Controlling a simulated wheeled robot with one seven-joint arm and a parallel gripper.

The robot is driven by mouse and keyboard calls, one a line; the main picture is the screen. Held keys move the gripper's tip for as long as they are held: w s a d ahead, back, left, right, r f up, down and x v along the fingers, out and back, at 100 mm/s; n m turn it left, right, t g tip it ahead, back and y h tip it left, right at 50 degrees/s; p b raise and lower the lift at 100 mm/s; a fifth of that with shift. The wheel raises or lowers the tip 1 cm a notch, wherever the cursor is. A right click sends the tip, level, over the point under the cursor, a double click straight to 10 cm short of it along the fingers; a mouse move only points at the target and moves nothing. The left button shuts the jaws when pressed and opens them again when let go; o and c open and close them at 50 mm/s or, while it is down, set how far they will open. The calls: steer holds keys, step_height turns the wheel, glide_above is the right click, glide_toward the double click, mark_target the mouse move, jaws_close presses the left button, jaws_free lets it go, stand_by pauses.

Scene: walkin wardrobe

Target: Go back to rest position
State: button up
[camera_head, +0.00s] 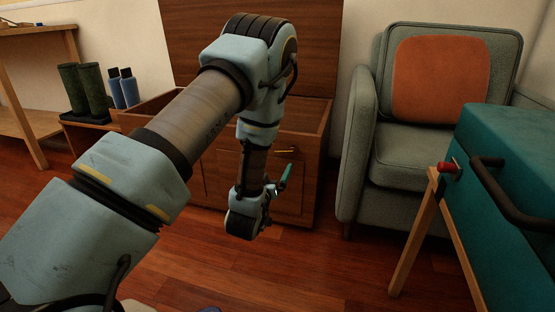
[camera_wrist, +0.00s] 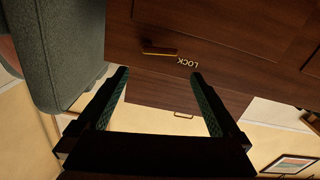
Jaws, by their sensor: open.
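My gripper (camera_head: 286,176) hangs at the end of my bent arm, in front of the brown wooden chest (camera_head: 310,190). In the wrist view my gripper (camera_wrist: 160,77) has its two dark green fingers spread apart with nothing between them. Beyond them is a dark wooden front (camera_wrist: 225,60) with a brass handle (camera_wrist: 160,52) and the upside-down word LOCK. The fingers look clear of this front, though the exact distance cannot be told. My arm hides much of the chest in the head view.
A grey-green armchair (camera_head: 405,165) with an orange cushion (camera_head: 440,80) stands right of the chest. A teal case (camera_head: 515,150) on wooden legs is at the near right. Green boots (camera_head: 85,90) stand at the left. Wooden floor (camera_head: 300,275) is open in front.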

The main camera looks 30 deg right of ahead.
steer(key=shift+s+a, duration=0.3)
steer(key=shift+s, duration=0.05)
steer(key=w+a+r+n+g+y+p, duration=0.1)
steer(key=w+a+r+y, duration=0.15)
steer(key=a, duration=0.45)
steer(key=w+a+r+n+g+y+p, duration=0.2)
steer(key=a+r+y, duration=0.1)
steer(key=a, duration=0.3)
steer(key=w+a+r+n+g+y+p, duration=0.1)
steer(key=w+a+r+y, duration=0.15)
steer(key=a, duration=0.45)
steer(key=s+a+r+n+g+y+p, duration=0.1)
steer(key=s+a+r+g+y+p, duration=0.1)
steer(key=s+a+r+g, duration=0.45)
steer(key=s+a+r+n+g+y+p, duration=0.1)
steer(key=s+a+r+y+p, duration=0.15)
steer(key=s+a, duration=0.8)
step_height(320, 180, up, 38)
steer(key=p, duration=3.7)
steer(key=shift+s+a+r, duration=0.2)
steer(key=shift+a, duration=0.1)
